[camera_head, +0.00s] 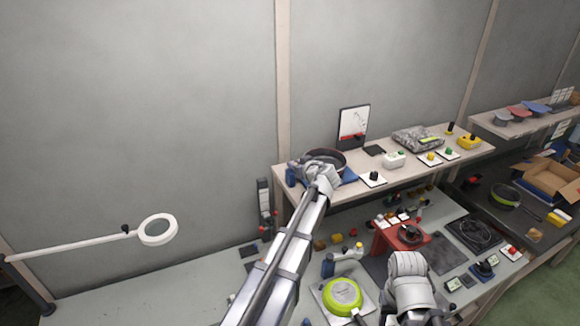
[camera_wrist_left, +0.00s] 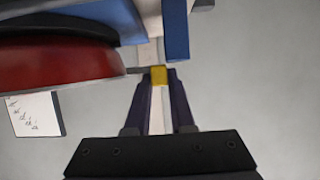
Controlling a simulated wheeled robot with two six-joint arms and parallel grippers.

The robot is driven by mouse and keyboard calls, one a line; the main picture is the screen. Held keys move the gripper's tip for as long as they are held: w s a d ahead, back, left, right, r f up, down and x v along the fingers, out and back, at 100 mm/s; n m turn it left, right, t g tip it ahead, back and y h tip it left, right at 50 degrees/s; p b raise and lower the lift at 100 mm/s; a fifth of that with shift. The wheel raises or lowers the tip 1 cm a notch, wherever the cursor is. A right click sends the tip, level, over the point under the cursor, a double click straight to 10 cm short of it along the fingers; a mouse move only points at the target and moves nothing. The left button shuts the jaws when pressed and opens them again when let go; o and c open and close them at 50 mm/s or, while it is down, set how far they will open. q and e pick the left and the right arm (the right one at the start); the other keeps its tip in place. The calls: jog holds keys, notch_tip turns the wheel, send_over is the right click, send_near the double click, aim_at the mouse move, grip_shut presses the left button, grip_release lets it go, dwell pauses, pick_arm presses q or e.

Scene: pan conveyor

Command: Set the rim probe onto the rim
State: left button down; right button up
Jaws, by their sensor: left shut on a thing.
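The rim probe appears in the left wrist view as a small yellow block (camera_wrist_left: 159,75) with a thin grey stem pointing left to a dark-rimmed red pan (camera_wrist_left: 60,62). My left gripper (camera_wrist_left: 160,83) is shut on the yellow block. The stem's end is at the pan's edge; I cannot tell whether it touches. In the head view the dark pan (camera_head: 328,157) sits on the raised shelf, and my left gripper (camera_head: 321,176) is at its near side, hiding the probe. My right gripper (camera_head: 408,266) is over the lower bench; its fingertips are hidden.
Blue parts (camera_wrist_left: 175,30) stand close beside the left fingers. The shelf (camera_head: 465,150) also holds a panel (camera_head: 353,122), a grey patterned box (camera_head: 417,138) and coloured buttons. A green pan (camera_head: 342,294) and a red stand (camera_head: 388,238) are on the lower bench.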

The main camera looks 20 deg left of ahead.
pick_arm(q)
jog(key=shift+w+d, duration=0.1)
jog(key=shift+w, duration=0.05)
jog(key=c, duration=0.8)
grip_release()
jog(key=shift+w+d, duration=0.1)
jog(key=shift+d, duration=0.05)
jog(key=shift+o, duration=0.2)
jog(key=p+v, duration=0.3)
jog(key=v, duration=0.4)
jog(key=shift+s+d, duration=0.2)
jog(key=shift+s, duration=0.15)
